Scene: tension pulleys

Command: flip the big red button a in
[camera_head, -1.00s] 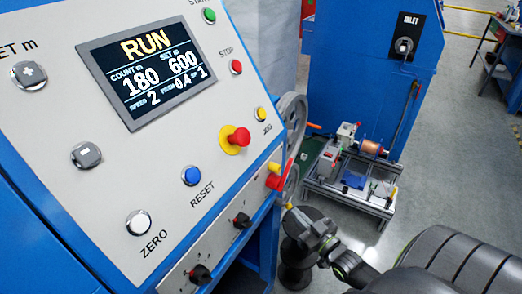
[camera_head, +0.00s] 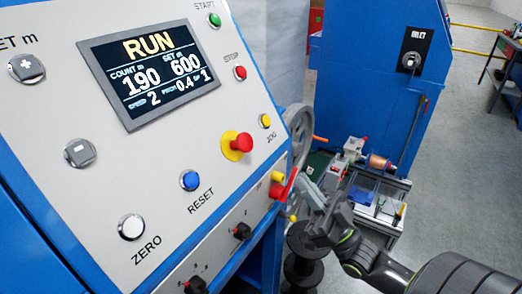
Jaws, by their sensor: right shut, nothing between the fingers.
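A big red mushroom button (camera_head: 243,141) on a yellow base stands out from the sloped control panel (camera_head: 160,165), left of the yellow JOG button. A red lever (camera_head: 284,186) with a yellow part beside it sits at the panel's lower right edge. My right gripper (camera_head: 306,192) is shut and empty, just right of the red lever and below and right of the mushroom button. I cannot tell whether its fingertips touch the lever. My left gripper is not in view.
The screen (camera_head: 150,70) reads RUN, count 190, set 600. The panel also carries a green START button (camera_head: 214,19), a red STOP button (camera_head: 239,72) and a blue RESET button (camera_head: 190,180). A grey wheel (camera_head: 297,130) and dark spool (camera_head: 304,245) stand close to my gripper.

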